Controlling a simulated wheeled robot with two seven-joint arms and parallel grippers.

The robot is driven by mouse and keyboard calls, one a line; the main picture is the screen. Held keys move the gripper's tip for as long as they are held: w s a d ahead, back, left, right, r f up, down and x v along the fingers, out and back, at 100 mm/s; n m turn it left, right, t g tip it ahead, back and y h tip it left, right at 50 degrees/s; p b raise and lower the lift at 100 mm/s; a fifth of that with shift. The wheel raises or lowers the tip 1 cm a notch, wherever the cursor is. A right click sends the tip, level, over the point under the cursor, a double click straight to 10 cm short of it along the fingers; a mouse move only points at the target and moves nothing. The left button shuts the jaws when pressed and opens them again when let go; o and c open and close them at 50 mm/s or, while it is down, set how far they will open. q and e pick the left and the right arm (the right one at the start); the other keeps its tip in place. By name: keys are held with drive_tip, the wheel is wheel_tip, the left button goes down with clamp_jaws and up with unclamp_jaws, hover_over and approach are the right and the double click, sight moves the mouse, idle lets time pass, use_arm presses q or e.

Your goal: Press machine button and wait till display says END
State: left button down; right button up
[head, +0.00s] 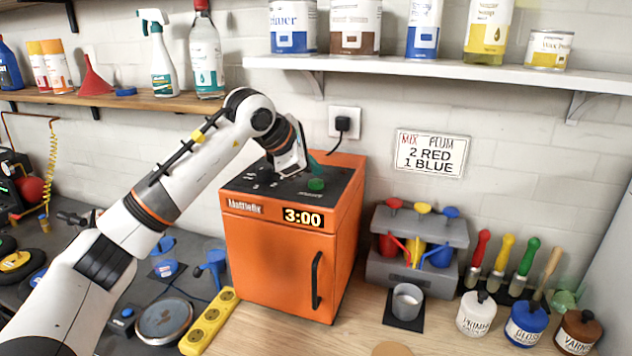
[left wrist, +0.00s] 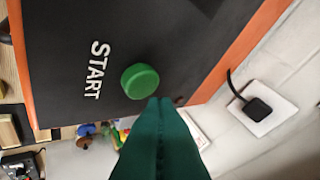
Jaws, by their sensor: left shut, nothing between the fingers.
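The orange machine (head: 275,255) stands on the worktop with a dark top panel and a door with a black handle. Its display (head: 303,217) reads 3:00. A green round button (head: 316,185) sits on the top panel. In the left wrist view the green button (left wrist: 140,81) lies beside the white word START. My left gripper (head: 312,165) is above the back part of the top panel. Its green fingers (left wrist: 160,105) are shut and empty, with the tips close to the button in the picture; whether they touch it I cannot tell. My right gripper is not in view.
A shelf (head: 430,68) with cans runs above, and a wooden shelf (head: 150,102) holds bottles at left. A grey dispenser (head: 415,250) and a metal cup (head: 407,301) stand right of the machine. A yellow power strip (head: 210,320) lies at its front left.

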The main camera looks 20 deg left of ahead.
sight(312, 184)
use_arm(q)
drive_tip(key=shift+f, duration=0.15)
idle(0.3)
drive_tip(key=shift+f+b, duration=0.3)
drive_tip(key=shift+f+b, duration=0.35)
drive_tip(key=shift+f, duration=0.1)
idle(0.5)
drive_tip(key=shift+r, duration=0.1)
drive_tip(key=shift+r+p, duration=0.6)
drive_tip(key=shift+r, duration=0.2)
drive_tip(key=shift+r+p, duration=1.85)
drive_tip(key=shift+r, duration=0.7)
